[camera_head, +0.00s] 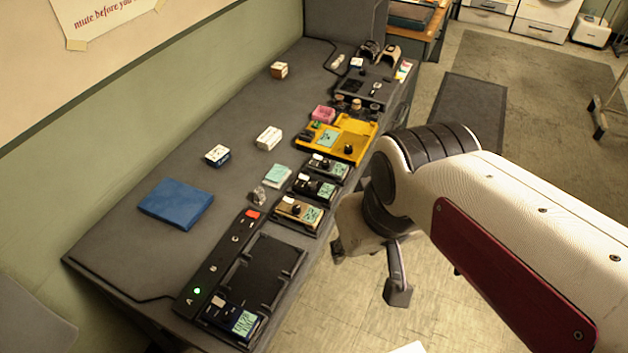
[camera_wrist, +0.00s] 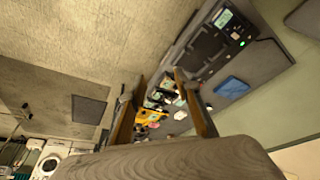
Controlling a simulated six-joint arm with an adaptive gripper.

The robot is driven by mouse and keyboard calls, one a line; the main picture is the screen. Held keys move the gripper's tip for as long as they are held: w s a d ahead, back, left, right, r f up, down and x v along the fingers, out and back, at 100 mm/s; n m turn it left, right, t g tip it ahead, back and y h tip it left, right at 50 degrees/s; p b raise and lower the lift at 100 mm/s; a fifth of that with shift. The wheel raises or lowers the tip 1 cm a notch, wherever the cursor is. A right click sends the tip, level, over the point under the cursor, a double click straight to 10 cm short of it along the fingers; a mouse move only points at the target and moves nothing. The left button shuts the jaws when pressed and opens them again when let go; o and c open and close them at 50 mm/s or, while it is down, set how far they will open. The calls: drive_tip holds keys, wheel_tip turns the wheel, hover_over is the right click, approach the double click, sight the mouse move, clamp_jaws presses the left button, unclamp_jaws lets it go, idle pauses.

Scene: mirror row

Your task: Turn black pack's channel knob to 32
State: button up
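Several small packs with knobs and pale green screens stand in a row along the right edge of the grey desk. One with a black body (camera_head: 315,188), which looks like the black pack, sits between a grey-dark pack (camera_head: 326,168) and a tan pack (camera_head: 298,213). A dark knob shows on it; its setting and screen digits are too small to read. My gripper (camera_head: 368,270) is open and empty, beyond the desk's right edge and apart from the packs. In the wrist view my gripper (camera_wrist: 160,80) shows two spread fingers, with the row small and partly hidden.
A black charging tray (camera_head: 262,272) holds a navy pack (camera_head: 233,318) at its near end. A yellow unit (camera_head: 340,138) stands farther along. The floor to the right is mostly clear.

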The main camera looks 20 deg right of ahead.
drive_tip(key=w+d+f+g+y, duration=0.1)
drive_tip(key=w+f, duration=0.2)
drive_tip(key=w, duration=0.2)
drive_tip(key=w+d+f+g, duration=0.1)
drive_tip(key=w+f, duration=0.2)
drive_tip(key=w, duration=0.2)
drive_tip(key=n+t+y, duration=0.1)
drive_tip(key=n+t, duration=0.1)
drive_tip(key=n, duration=0.3)
approach(312, 184)
drive_tip(key=shift+s, duration=0.15)
drive_tip(key=shift+f, duration=0.25)
drive_tip(key=shift+x, duration=3.8)
drive_tip(key=shift+r, duration=0.1)
clamp_jaws()
